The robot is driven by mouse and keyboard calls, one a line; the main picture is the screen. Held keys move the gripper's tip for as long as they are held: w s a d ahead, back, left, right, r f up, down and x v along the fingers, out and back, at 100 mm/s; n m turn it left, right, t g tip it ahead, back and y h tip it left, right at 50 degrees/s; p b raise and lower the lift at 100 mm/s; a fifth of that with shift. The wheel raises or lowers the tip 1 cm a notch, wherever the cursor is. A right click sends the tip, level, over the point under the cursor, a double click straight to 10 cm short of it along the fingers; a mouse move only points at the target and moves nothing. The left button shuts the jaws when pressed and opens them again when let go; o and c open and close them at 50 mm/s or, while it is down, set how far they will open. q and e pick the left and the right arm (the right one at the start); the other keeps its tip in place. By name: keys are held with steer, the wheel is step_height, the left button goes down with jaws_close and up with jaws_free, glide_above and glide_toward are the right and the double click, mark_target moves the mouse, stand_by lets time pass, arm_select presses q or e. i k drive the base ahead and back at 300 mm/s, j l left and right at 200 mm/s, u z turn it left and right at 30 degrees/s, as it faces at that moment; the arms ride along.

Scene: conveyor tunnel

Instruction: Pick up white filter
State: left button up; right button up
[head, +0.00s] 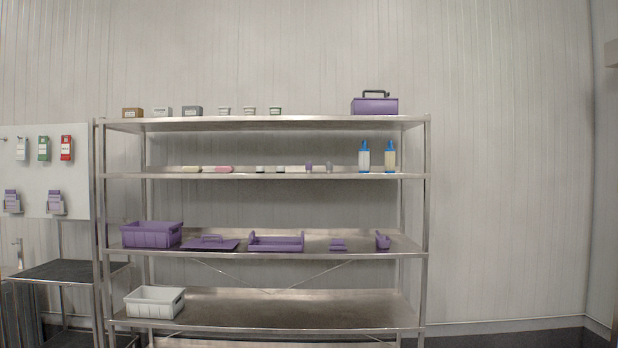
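I cannot tell which object is the white filter. Several small pale items lie on the second shelf, including a white one (296,169). Two upright bottle-like things with blue tops and bases stand further right there; the left one (364,156) has a whitish body and the right one (390,157) a tan body. On the top shelf are a white labelled box (162,112) and small pale tubs (224,111). A white bin (154,302) sits on the lower shelf. Neither of my grippers is in view.
A metal rack (270,124) stands against the pale ribbed wall. Purple bins and trays (276,242) fill its third shelf, and a purple case (375,105) stands on top. A dark-topped side table (66,270) and a hanging board (75,165) are at left. The right side is clear.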

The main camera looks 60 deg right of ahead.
mark_target(364, 153)
steer(key=z, duration=2.1)
steer(key=i+z, duration=0.25)
steer(key=i, duration=1.75)
